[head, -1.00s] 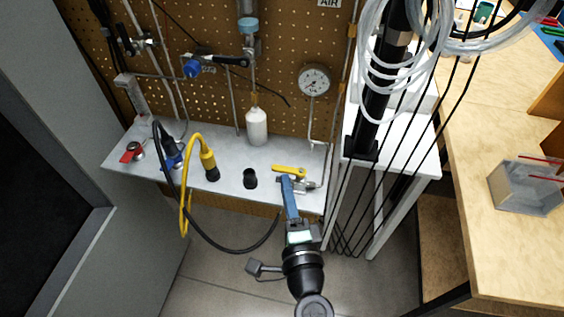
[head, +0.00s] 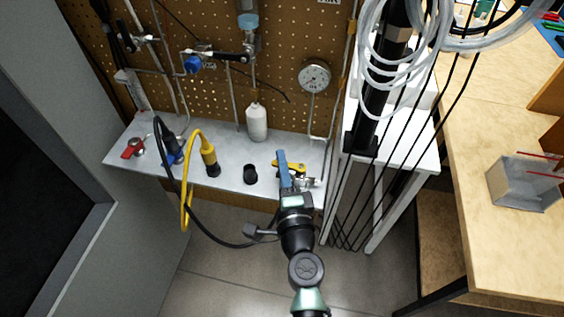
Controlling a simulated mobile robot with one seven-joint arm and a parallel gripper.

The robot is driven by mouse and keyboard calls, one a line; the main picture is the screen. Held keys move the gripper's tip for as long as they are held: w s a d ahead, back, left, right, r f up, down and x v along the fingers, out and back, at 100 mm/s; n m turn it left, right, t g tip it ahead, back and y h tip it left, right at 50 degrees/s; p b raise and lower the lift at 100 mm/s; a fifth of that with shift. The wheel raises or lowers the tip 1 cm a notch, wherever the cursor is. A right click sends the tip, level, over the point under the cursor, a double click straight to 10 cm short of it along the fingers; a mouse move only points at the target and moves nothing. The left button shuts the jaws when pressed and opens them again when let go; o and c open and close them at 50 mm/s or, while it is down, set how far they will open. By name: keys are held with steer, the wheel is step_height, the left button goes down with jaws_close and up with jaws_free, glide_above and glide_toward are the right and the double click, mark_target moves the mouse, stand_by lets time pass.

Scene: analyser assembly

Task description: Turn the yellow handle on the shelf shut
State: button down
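The yellow handle (head: 297,167) sits on a small metal valve (head: 306,182) near the right front of the grey shelf (head: 228,172). It lies roughly crosswise, left to right in the picture. My gripper (head: 282,156) reaches in from the front, and its blue fingers pass over the left part of the handle and hide some of it. I cannot tell whether they touch the handle. From above I see no gap between the fingers, so I cannot tell if they are open or shut.
A black cap (head: 250,174), a yellow cable plug (head: 209,158), a white bottle (head: 256,122) and a red-handled valve (head: 133,148) stand on the shelf. A gauge (head: 314,76) hangs on the pegboard behind. A white stand (head: 408,150) with black rods borders the right.

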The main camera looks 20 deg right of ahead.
steer(key=shift+w+m+h, duration=0.15)
steer(key=shift+m+h, duration=0.15)
steer(key=shift+h, duration=0.1)
steer(key=m+h+p, duration=0.1)
steer(key=m+g+h+p, duration=0.1)
steer(key=h, duration=0.1)
steer(key=w+m+g+h+p, duration=0.1)
steer(key=h, duration=0.1)
steer(key=shift+d+r, duration=0.2)
steer(key=shift+d, duration=0.2)
steer(key=m+g+h, duration=0.3)
steer(key=shift+w+d+f, duration=0.15)
steer(key=shift+w+d, duration=0.1)
steer(key=shift+d, duration=0.15)
steer(key=m+g+h, duration=0.1)
steer(key=m+g+h+b, duration=0.1)
steer(key=d+m+g+h+b, duration=0.1)
steer(key=g, duration=0.1)
steer(key=shift+w+d+f, duration=0.1)
steer(key=shift+f, duration=0.15)
steer(key=m+g+b, duration=0.1)
steer(key=m+g+h+b, duration=0.1)
steer(key=b, duration=0.1)
steer(key=shift+d+r+g, duration=0.15)
steer(key=shift+d+g, duration=0.2)
steer(key=shift+g, duration=0.05)
steer(key=shift+d+h, duration=0.1)
steer(key=shift+h, duration=0.2)
steer(key=c, duration=1.2)
jaws_free()
